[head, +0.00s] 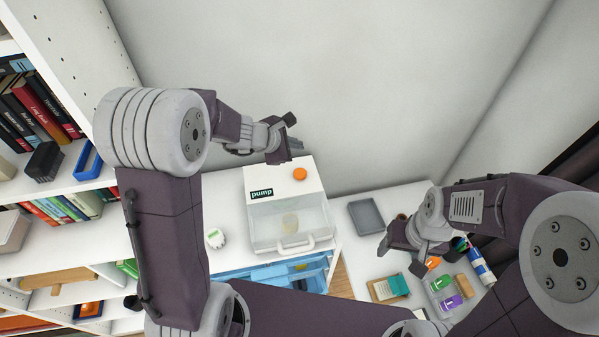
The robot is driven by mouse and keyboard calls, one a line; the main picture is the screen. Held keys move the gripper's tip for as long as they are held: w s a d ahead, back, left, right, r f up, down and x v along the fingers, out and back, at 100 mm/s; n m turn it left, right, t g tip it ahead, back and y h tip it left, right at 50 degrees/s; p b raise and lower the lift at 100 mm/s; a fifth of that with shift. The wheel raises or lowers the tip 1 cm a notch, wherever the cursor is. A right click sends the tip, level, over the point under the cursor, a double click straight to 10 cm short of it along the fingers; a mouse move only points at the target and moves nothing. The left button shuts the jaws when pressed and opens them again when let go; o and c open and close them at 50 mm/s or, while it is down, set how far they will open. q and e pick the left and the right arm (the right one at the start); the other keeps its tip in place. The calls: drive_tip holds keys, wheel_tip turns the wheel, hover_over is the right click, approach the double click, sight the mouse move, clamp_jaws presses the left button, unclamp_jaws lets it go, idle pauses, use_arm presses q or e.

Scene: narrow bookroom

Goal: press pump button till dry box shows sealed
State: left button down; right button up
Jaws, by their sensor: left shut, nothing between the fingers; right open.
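The white dry box (255,178) stands on a white surface in the middle of the head view. I cannot make out any sealed sign. My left gripper (291,150) is shut and empty, just behind and above the orange button, apparently apart from it. My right gripper (400,255) is open and empty over the right-hand table.
A grey tray (367,216), green and purple items (451,302) and a blue-white tube (481,266) lie on the right table. Bookshelves (60,190) fill the left; walls close in behind.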

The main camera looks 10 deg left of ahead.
sight(298, 174)
use_arm(q)
drive_tip(key=f+b, duration=0.2)
drive_tip(key=f, duration=0.1)
drive_tip(key=f+b, duration=0.2)
drive_tip(key=b, duration=0.1)
drive_tip(key=f+b, duration=0.2)
drive_tip(key=f, duration=0.1)
drive_tip(key=shift+w+d+f+b, duration=0.1)
drive_tip(key=shift+w+f+b, duration=0.15)
drive_tip(key=shift+f+b, duration=0.1)
drive_tip(key=shift+w+d+f, duration=0.15)
drive_tip(key=shift+w+f, duration=0.1)
use_arm(e)
wheel_tip(298, 174, down, 8)
drive_tip(key=shift+w+d+f, duration=0.25)
drive_tip(key=shift+w, duration=0.2)
use_arm(q)
drive_tip(key=shift+s+r, duration=0.15)
drive_tip(key=shift+s, duration=0.1)
use_arm(e)
drive_tip(key=shift+s+a+r, duration=0.1)
drive_tip(key=shift+s, duration=0.1)
use_arm(q)
drive_tip(key=shift+w, duration=0.15)
use_arm(e)
drive_tip(key=shift+w, duration=0.15)
